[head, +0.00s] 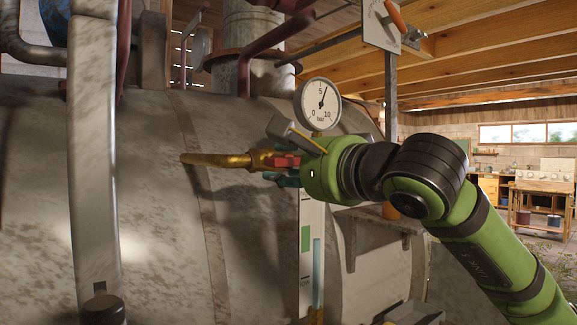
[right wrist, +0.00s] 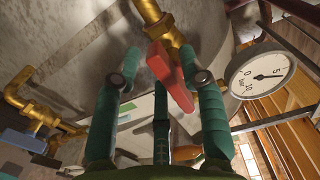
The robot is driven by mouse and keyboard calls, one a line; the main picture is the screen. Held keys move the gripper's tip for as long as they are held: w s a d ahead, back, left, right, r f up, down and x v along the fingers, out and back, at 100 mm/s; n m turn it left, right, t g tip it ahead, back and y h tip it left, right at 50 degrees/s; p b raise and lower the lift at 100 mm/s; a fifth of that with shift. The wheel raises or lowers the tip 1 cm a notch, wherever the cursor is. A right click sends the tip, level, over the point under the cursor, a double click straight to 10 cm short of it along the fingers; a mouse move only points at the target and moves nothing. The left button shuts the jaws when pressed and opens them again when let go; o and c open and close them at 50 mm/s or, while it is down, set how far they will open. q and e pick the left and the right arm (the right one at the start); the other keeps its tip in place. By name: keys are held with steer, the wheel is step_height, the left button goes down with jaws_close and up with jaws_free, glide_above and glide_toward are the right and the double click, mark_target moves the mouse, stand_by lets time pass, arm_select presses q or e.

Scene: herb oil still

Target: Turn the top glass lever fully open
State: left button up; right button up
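The red lever (head: 287,160) sits on a brass valve at the end of a brass pipe (head: 215,160), above the sight glass (head: 317,272). My right gripper (head: 282,172) is at the lever, its palm hiding part of the valve. In the right wrist view the red lever (right wrist: 171,76) lies between the spread teal fingers of my right gripper (right wrist: 161,68), close to the right-hand finger. Whether it touches that finger is unclear. The fingers are apart, not closed on it. My left gripper is not in view.
A pressure gauge (head: 318,103) is just above my right gripper. A metal bracket shelf (head: 375,222) is below my right wrist. The large boiler wall (head: 150,200) fills the left. A blue lever (right wrist: 22,140) on brass piping shows in the right wrist view.

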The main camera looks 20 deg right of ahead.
steer(key=v, duration=1.2)
